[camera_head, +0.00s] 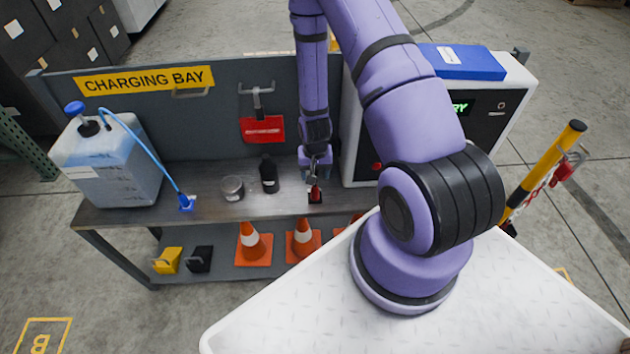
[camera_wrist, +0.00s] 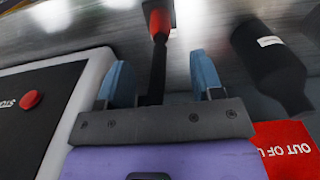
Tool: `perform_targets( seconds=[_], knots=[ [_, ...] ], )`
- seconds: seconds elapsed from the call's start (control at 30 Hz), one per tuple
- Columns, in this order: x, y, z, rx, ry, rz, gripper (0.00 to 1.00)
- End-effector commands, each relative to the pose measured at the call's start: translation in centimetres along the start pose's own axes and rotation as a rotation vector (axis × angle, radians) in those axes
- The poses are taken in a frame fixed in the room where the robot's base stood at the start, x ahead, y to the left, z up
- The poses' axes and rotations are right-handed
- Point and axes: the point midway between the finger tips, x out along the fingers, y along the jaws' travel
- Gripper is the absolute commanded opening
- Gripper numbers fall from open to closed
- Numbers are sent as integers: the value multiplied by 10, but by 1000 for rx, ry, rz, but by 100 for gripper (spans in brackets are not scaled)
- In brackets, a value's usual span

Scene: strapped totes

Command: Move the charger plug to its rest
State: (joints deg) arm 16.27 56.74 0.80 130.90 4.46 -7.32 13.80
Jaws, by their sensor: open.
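What looks like the charger plug (camera_head: 315,194), a small red and black piece, is at the bench's front edge, below my gripper (camera_head: 317,170). In the wrist view a red grip (camera_wrist: 159,22) with a black shaft shows beyond my gripper (camera_wrist: 164,80). The two blue fingers are open, one on each side of the black shaft; I see a gap on both sides. A metal hook (camera_head: 257,90) on the grey back panel carries a red sign. I cannot tell which thing is the plug's rest.
On the bench (camera_head: 225,212) stand a dark bottle (camera_head: 269,174), a round tin (camera_head: 232,188) and a jug (camera_head: 112,165) with a blue hose. A white cabinet (camera_head: 358,120) stands close right of my gripper. Orange cones (camera_head: 253,245) are on the lower shelf.

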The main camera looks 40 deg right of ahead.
Motion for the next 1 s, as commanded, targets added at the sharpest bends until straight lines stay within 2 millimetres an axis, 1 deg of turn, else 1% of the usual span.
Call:
perform_targets(
  seconds=[0.03, 0.2, 0.37, 0.87, 0.93, 1.0],
  knots=[
    [-6, 0, -1, 0, 2, 0, 60],
    [-17, 0, 0, 0, 1, 0, 60],
    [-20, 0, 0, 0, 0, 0, 60],
    [-20, 0, 0, 0, 0, 0, 60],
    [-23, -1, -1, -3, 3, -1, 60],
    [-31, -4, -4, -9, 9, -4, 60]
  ],
)
